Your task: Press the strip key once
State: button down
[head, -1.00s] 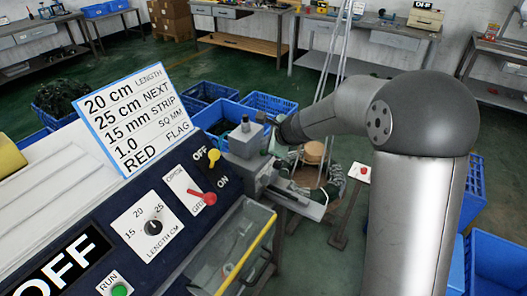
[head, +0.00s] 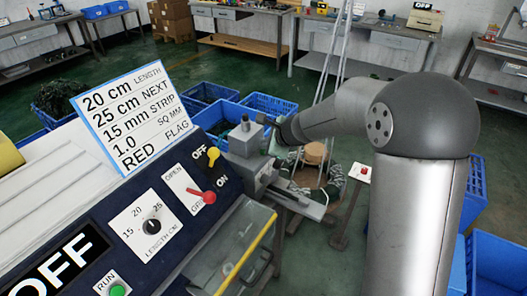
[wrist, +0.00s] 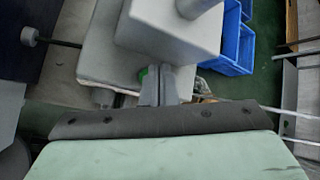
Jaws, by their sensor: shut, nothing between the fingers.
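My gripper (wrist: 168,76) is shut and empty in the wrist view, its two fingers side by side and pointing at a pale grey block (wrist: 168,30). A small green piece (wrist: 143,78) shows just left of the fingertips, partly hidden; I cannot tell whether it is the strip key or whether the fingers touch it. In the head view the arm reaches to the grey unit (head: 247,138) at the right end of the machine panel, and the fingers are hidden there. No key labelled strip is readable.
The dark blue panel carries a yellow OFF/ON switch (head: 213,155), a red open/close lever (head: 203,195), a length dial (head: 152,226) and a green RUN button (head: 118,289). A white card (head: 135,115) stands behind it. Blue crates (head: 268,105) stand on the floor beyond.

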jog(key=shift+f+b, duration=0.45)
dwell(0.4)
dwell(0.3)
jog(key=shift+r+p, duration=0.7)
jog(key=shift+r, duration=0.15)
notch_tip(320, 180, up, 5)
jog(key=p, duration=0.4)
jog(key=shift+p, duration=0.3)
